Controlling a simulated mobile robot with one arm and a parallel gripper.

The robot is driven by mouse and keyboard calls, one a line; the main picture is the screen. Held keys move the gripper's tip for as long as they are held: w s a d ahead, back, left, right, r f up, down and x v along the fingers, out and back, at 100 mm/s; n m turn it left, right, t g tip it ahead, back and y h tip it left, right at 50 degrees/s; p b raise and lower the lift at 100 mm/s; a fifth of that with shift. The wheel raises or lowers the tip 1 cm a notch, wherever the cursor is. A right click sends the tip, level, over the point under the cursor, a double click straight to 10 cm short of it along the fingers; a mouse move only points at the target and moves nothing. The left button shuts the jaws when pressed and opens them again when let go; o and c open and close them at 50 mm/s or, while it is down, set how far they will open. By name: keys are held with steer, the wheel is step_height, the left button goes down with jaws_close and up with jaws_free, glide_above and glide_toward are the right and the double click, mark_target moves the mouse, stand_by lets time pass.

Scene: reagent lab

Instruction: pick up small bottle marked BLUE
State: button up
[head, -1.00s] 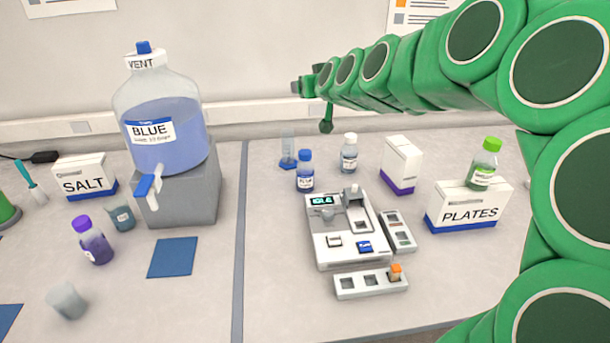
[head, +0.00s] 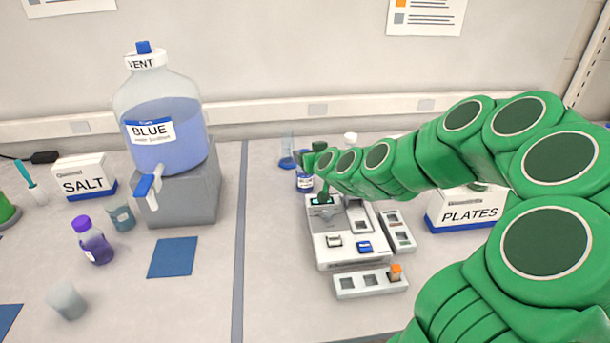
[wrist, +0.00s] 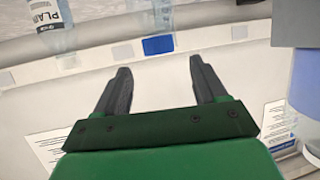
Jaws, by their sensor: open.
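The small bottle with a blue cap and a white-and-blue label (head: 304,184) stands upright at the back of the bench, behind the grey device. My arm's end partly covers it in the head view. Its label is too small to read there. My gripper (head: 318,150) is beside and in front of it in that picture; the distance between them cannot be told. In the wrist view my gripper (wrist: 160,75) is open, with nothing between its fingers. I cannot make out the small bottle clearly there.
A large jug labelled BLUE (head: 185,112) stands on a grey block (head: 190,195). The grey device (head: 335,250) and a PLATES box (head: 445,215) are below my arm in the picture. A clear cylinder with a blue base (head: 287,162) stands left of the small bottle.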

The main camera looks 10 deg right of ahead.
mark_target(303, 150)
steer(key=shift+x, duration=1.35)
steer(key=shift+w+a+f, duration=0.15)
steer(key=shift+w+f, duration=0.4)
steer(key=shift+w, duration=0.05)
steer(key=shift+w+a+f, duration=0.15)
steer(key=shift+w+f, duration=0.4)
steer(key=shift+x, duration=1.15)
jaws_close()
